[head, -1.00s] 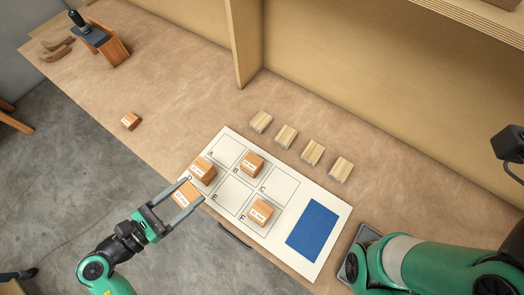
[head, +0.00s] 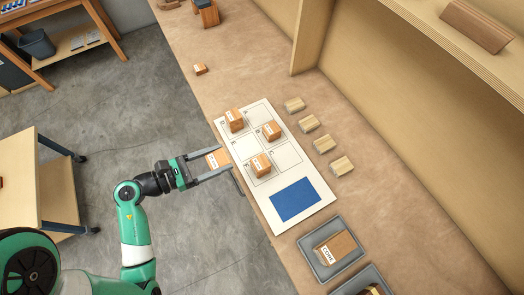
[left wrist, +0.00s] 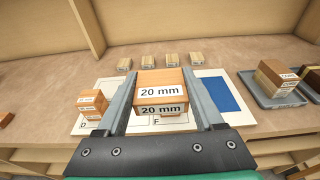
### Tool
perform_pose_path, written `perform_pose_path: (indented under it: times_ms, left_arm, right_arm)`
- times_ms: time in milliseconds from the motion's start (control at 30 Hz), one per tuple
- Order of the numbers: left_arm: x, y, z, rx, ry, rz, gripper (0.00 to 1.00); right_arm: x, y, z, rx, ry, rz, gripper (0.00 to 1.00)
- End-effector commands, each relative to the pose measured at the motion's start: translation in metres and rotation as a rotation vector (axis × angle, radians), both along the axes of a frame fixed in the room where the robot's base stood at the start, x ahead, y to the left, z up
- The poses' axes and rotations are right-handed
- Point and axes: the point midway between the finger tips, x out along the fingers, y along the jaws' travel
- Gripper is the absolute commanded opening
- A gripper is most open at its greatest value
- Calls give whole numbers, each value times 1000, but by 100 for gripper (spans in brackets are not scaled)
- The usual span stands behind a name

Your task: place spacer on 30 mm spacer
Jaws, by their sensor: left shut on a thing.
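My left gripper (head: 228,158) is shut on an orange-brown wooden spacer (head: 216,159), held at the mat's near edge beside squares E and F. In the left wrist view this spacer (left wrist: 160,90) reads "20 mm" on two faces and lies between the fingers (left wrist: 160,74). Other labelled spacers stand on the white lettered mat (head: 313,203): one in square D (head: 234,121), one in B (head: 271,131), one in F (head: 261,165). Their labels are too small to read surely, so I cannot tell which is the 30 mm one. My right gripper is not in view.
Several pale wood blocks (head: 308,123) stand in a row behind the mat. A blue patch (head: 295,199) lies on the mat. A grey tray (head: 310,254) holds a labelled block. A small block (head: 200,69) sits alone farther up the bench. A wooden upright (head: 311,38) stands behind.

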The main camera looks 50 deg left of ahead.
Motion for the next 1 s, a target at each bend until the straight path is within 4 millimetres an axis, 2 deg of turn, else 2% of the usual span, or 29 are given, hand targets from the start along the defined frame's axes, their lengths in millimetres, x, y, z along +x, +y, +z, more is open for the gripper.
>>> perform_pose_path:
  times_ms: [300,400,500,767,867,900,1000]
  left_arm:
    - [78,-28,-38,2,0,-15,15]
    - [94,-32,-65,0,2,-8,15]
    - [107,-35,-79,0,1,-5,15]
    - [115,-37,-87,1,0,-3,15]
    - [122,-40,-101,1,1,-4,15]
    - [121,-39,-111,-1,3,-3,15]
    - [121,-38,-126,0,2,-1,15]
  right_arm:
    - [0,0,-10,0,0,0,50]
    - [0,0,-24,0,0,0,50]
    - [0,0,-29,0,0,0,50]
    - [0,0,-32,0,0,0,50]
    - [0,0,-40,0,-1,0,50]
    - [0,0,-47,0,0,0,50]
    - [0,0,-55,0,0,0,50]
